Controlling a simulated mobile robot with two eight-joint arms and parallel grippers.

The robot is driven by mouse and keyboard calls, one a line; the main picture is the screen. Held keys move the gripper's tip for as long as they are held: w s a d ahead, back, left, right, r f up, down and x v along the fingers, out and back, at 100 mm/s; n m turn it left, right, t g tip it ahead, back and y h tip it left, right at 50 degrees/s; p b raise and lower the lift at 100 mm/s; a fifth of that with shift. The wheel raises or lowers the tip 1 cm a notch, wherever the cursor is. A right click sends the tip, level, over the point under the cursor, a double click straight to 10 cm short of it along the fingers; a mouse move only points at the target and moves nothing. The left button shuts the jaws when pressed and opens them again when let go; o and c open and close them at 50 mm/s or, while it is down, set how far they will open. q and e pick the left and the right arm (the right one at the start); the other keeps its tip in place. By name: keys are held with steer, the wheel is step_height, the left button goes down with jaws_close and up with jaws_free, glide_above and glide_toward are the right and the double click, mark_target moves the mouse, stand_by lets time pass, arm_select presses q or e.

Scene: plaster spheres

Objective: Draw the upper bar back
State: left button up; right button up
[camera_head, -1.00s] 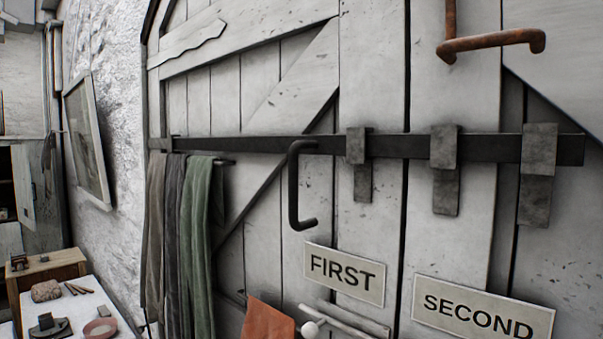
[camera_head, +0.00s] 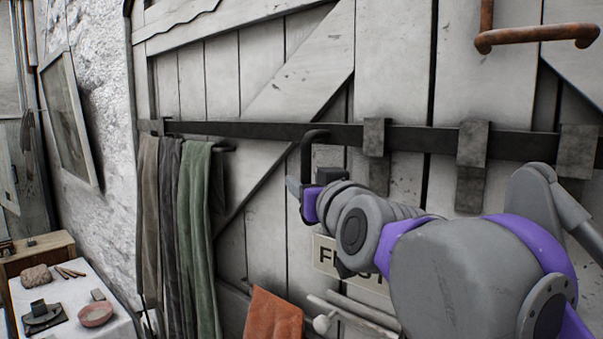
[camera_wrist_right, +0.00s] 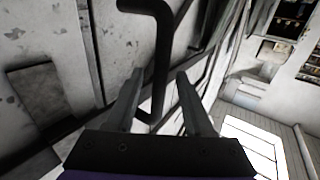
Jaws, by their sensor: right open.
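The upper bar (camera_head: 262,131) is a long dark metal bar lying level across the white plank door. It passes through several grey brackets (camera_head: 375,150) on the right; its right end is out of the picture. A dark bent handle (camera_head: 308,150) hangs from it. My right gripper (camera_head: 299,190) is at the handle's lower part, which it partly hides. In the right wrist view the handle (camera_wrist_right: 161,45) runs down between the two spread fingers (camera_wrist_right: 160,76), and neither finger visibly clamps it. My left gripper is not in view.
Grey and green cloths (camera_head: 195,230) hang left of the handle. A rusty handle (camera_head: 535,35) is at upper right. The FIRST sign (camera_head: 325,255) is partly hidden by my right arm. An orange cloth (camera_head: 272,318) and pale rods (camera_head: 350,315) are below. A small table (camera_head: 75,318) stands lower left.

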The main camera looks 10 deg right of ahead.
steer(key=shift+w+a, duration=0.15)
steer(key=shift+w, duration=1.95)
jaws_close()
